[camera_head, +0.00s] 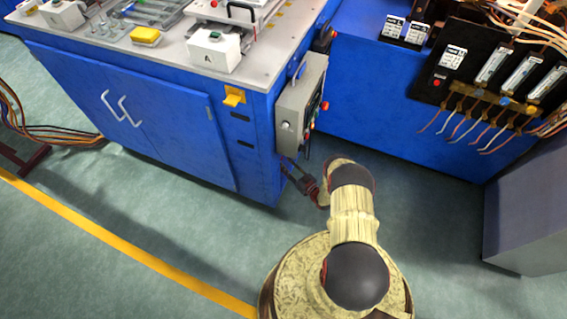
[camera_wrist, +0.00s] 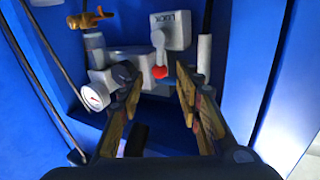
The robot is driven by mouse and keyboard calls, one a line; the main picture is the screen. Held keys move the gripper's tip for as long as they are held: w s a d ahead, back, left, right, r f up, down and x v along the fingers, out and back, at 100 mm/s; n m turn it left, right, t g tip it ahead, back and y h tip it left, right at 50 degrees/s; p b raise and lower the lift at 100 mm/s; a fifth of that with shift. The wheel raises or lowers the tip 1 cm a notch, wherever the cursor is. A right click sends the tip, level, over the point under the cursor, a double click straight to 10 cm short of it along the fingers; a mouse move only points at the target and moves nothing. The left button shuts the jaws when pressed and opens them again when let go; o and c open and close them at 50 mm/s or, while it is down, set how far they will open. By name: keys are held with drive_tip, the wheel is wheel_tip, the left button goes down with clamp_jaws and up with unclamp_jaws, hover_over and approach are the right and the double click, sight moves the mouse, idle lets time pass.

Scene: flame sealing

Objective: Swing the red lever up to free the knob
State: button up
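In the wrist view, a lever with a red end (camera_wrist: 160,72) hangs down in front of a grey box (camera_wrist: 171,30) marked "LOCK". Its pale arm reaches up to that box and the red end is at the bottom. My gripper (camera_wrist: 158,88) is open, with one finger to each side of the red end in the picture; no contact is visible. I cannot tell for sure which part is the knob. In the head view, my gripper (camera_head: 308,184) is low beside the cabinet's right side, and the lever is not visible there.
A brass valve handle (camera_wrist: 90,19), a round gauge (camera_wrist: 95,96), a white upright pipe (camera_wrist: 204,54) and dark cables surround the lever. The blue cabinet (camera_head: 130,110) and grey control box (camera_head: 302,105) stand close to my arm. Open floor (camera_head: 200,235) lies in front.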

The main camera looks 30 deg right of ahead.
drive_tip(key=shift+w+a+b, duration=0.15)
drive_tip(key=shift+w, duration=0.55)
drive_tip(key=shift+w+a+b, duration=0.1)
drive_tip(key=shift+w+b, duration=0.05)
drive_tip(key=shift+w, duration=0.5)
drive_tip(key=shift+c, duration=0.8)
clamp_jaws()
